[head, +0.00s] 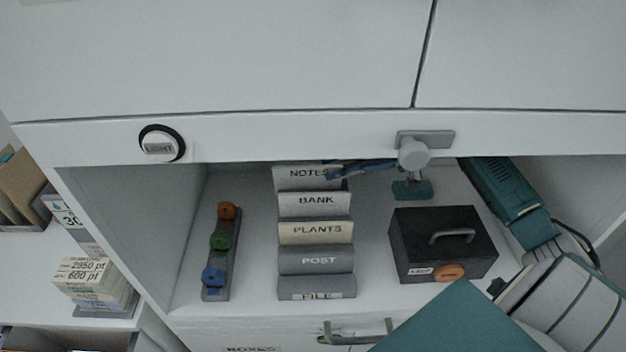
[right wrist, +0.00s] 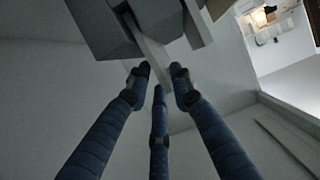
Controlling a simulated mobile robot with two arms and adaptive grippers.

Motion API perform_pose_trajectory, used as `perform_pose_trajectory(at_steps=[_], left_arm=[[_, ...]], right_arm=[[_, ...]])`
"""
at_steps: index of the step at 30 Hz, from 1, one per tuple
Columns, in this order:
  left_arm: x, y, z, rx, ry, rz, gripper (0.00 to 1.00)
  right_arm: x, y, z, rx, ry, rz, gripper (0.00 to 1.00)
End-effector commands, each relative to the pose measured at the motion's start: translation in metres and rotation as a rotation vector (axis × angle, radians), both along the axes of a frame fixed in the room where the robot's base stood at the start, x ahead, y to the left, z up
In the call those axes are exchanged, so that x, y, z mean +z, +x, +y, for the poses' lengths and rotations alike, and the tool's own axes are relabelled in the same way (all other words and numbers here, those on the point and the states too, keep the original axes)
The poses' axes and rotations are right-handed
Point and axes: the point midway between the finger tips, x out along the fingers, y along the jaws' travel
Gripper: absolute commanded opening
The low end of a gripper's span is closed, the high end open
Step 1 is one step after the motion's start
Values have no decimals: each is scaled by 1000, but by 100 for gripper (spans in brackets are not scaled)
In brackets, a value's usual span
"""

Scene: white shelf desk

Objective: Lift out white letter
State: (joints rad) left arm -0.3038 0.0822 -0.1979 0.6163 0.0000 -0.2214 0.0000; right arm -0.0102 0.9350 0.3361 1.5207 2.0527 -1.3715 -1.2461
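A grey letter sorter stands in the shelf bay, with dividers marked NOTES, BANK (head: 316,200), PLANTS, POST and FILE. My right gripper (head: 340,170) has thin blue fingers and reaches in from the right, at the right end of the NOTES divider. In the right wrist view, the right gripper (right wrist: 160,78) has its three fingers apart. A pale, flat strip (right wrist: 153,55), perhaps the white letter, points down between the fingertips, with no clear grip on it. In the head view I cannot pick out the white letter. My left gripper is not in view.
A black box (head: 405,245) with a handle stands right of the sorter. A rack with coloured knobs (head: 219,250) stands to its left. Bare shelf floor lies between these objects.

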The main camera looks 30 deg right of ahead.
Motion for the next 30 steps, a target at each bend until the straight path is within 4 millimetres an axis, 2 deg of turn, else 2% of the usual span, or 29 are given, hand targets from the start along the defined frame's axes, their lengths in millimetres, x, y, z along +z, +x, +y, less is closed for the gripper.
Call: perform_pose_trajectory(at_steps=[5,9,12,21,22,25,30], left_arm=[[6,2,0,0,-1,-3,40],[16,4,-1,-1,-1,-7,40],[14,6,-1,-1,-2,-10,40],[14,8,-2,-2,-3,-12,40],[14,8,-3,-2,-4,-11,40],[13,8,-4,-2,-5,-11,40],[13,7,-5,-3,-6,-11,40]], right_arm=[[0,6,13,2,0,0,22],[-2,16,34,3,0,0,22],[-9,22,43,1,1,-1,22],[-13,26,48,0,0,1,22],[-13,26,48,0,0,1,20],[-13,25,48,0,0,1,0],[-13,25,48,0,0,1,0]])
